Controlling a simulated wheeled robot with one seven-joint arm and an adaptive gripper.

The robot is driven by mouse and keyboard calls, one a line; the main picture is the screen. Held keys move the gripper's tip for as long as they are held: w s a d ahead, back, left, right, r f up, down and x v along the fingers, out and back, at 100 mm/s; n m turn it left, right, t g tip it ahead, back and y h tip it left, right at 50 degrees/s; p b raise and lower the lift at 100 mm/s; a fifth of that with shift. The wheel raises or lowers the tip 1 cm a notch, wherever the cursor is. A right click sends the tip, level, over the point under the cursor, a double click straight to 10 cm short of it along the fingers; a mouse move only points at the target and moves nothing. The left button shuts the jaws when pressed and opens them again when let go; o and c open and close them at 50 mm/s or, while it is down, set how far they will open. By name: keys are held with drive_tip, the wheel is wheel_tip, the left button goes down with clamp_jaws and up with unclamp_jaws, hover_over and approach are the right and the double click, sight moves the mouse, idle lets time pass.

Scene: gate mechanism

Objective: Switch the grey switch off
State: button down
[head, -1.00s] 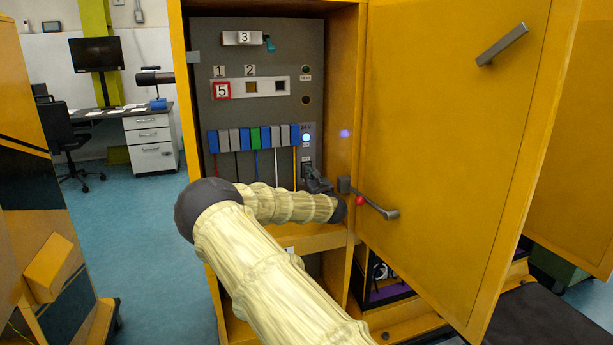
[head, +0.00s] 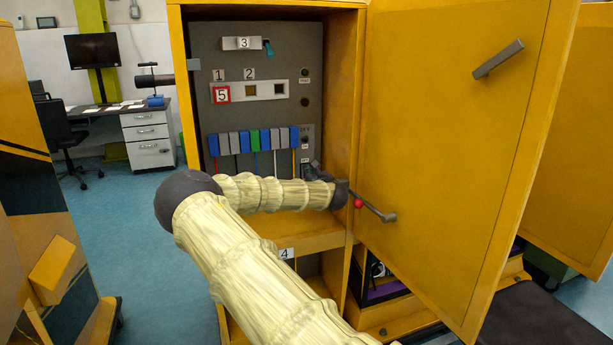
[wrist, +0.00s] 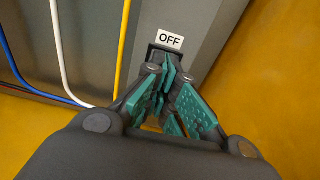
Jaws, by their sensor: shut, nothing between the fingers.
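The grey switch is on the right side of the grey panel inside the yellow cabinet. Only its dark housing (wrist: 152,52) shows in the wrist view, just under a white label reading OFF (wrist: 170,40). The lever itself is hidden behind my fingers. My gripper (wrist: 162,75) is shut and empty, its teal-padded fingertips at the housing; I cannot tell whether they touch it. In the head view my gripper (head: 314,170) is at the lower right of the panel and hides the switch. The indicator lamp (head: 305,138) above the switch is dark.
The cabinet door (head: 450,130) stands open on the right. A row of blue, grey and green blocks (head: 254,140) with coloured wires (wrist: 62,60) lies left of the switch.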

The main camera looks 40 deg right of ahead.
drive_tip(key=v, duration=1.1)
drive_tip(key=shift+f, duration=0.4)
